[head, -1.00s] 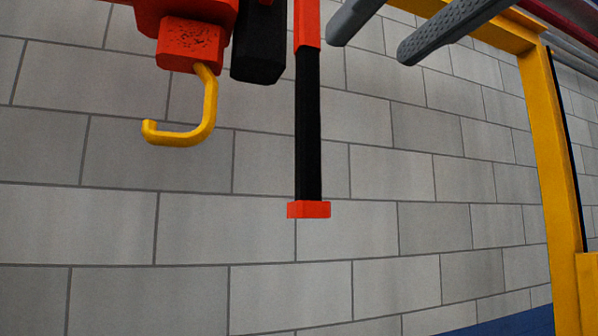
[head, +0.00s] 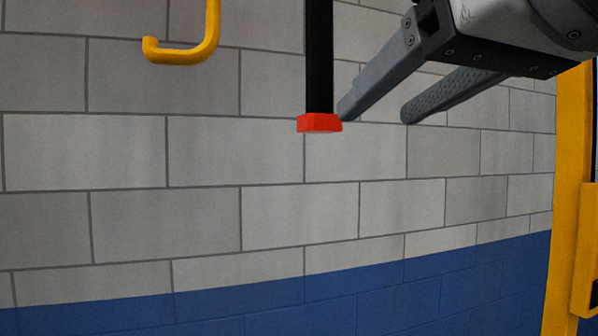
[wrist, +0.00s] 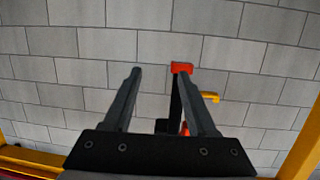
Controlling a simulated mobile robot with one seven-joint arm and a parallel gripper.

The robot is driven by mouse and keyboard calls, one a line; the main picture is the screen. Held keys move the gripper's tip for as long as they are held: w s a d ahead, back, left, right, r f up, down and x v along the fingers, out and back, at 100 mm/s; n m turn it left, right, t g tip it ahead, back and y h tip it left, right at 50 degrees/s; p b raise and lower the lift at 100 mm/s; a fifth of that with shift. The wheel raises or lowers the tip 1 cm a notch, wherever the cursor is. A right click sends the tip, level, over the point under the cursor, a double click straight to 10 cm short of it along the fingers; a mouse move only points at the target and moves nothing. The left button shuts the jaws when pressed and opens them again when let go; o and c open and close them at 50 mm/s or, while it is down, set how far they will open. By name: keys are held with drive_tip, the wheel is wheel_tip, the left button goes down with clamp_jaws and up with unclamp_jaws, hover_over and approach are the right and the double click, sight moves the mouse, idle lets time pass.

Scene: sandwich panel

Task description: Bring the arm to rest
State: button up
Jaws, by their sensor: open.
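My gripper (head: 379,112) is at the upper right in the head view, its two grey fingers spread apart with nothing between them. The fingers also fill the middle of the wrist view (wrist: 158,74). A hanging black rod (head: 319,60) with a red end cap (head: 320,122) is just left of the nearer fingertip in the head view. In the wrist view the red cap (wrist: 182,67) shows by the right finger, which partly covers the rod. I cannot tell whether finger and rod touch.
A yellow hook (head: 190,50) hangs left of the rod. A yellow post (head: 570,150) stands at the right. Behind is a grey block wall (head: 230,150) with a blue lower band (head: 330,295). The space below the gripper looks clear.

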drive_tip(key=w+d+f+m+g+h+p, duration=0.1)
drive_tip(key=w+f+g, duration=0.15)
drive_tip(key=f, duration=0.55)
drive_tip(key=w+d+f+g+h+p, duration=0.15)
drive_tip(key=w+f, duration=0.25)
drive_tip(key=f, duration=0.5)
drive_tip(key=s+d+f+m+g, duration=0.1)
drive_tip(key=s+d+f+g, duration=0.1)
drive_tip(key=f, duration=0.8)
drive_tip(key=s+d+f+g+h+p, duration=0.1)
drive_tip(key=s+d+f+g, duration=0.1)
drive_tip(key=f, duration=0.7)
drive_tip(key=shift+s+d+f+m+g, duration=0.2)
drive_tip(key=shift+f+m+g, duration=0.2)
drive_tip(key=shift+g, duration=0.1)
drive_tip(key=shift+h, duration=0.25)
